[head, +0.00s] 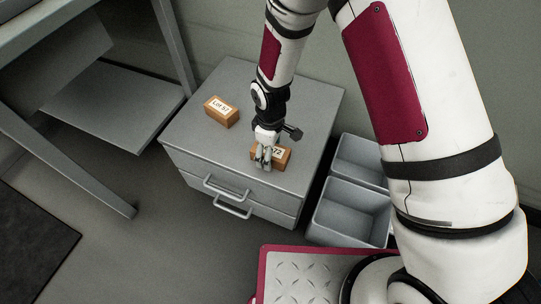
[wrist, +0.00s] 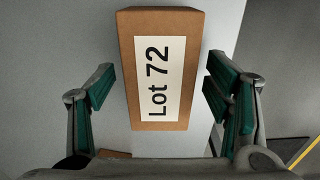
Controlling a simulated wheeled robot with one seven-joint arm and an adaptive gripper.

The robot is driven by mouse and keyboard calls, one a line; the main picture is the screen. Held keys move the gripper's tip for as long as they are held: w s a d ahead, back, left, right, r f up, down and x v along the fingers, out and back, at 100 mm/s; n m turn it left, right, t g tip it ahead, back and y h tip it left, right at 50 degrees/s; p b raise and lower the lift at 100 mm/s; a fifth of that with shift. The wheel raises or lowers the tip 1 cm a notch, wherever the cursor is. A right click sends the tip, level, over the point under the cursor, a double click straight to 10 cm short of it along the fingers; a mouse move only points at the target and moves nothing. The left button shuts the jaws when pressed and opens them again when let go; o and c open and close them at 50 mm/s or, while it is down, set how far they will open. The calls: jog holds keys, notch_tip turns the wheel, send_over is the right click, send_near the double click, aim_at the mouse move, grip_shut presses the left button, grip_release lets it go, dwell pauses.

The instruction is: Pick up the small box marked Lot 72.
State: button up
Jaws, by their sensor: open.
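The small box marked Lot 72 (head: 283,157) stands near the front right edge of the grey cabinet top in the head view. My gripper (head: 264,160) is over it and hides its left part. In the wrist view the Lot 72 box (wrist: 188,70) is brown with a white label. It lies between the two open green-padded fingers of my gripper (wrist: 163,95), with a gap on each side. A similar box marked Lot 57 (head: 221,112) sits farther back to the left on the cabinet.
The grey drawer cabinet (head: 310,105) has free room behind and between the boxes. Grey bins (head: 350,216) stand to its right. A table frame (head: 176,45) is at the left. In the wrist view, part of another brown object (wrist: 113,154) shows at the lower edge.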

jog(key=shift+f, duration=0.5)
jog(key=c, duration=1.3)
jog(key=shift+r, duration=0.1)
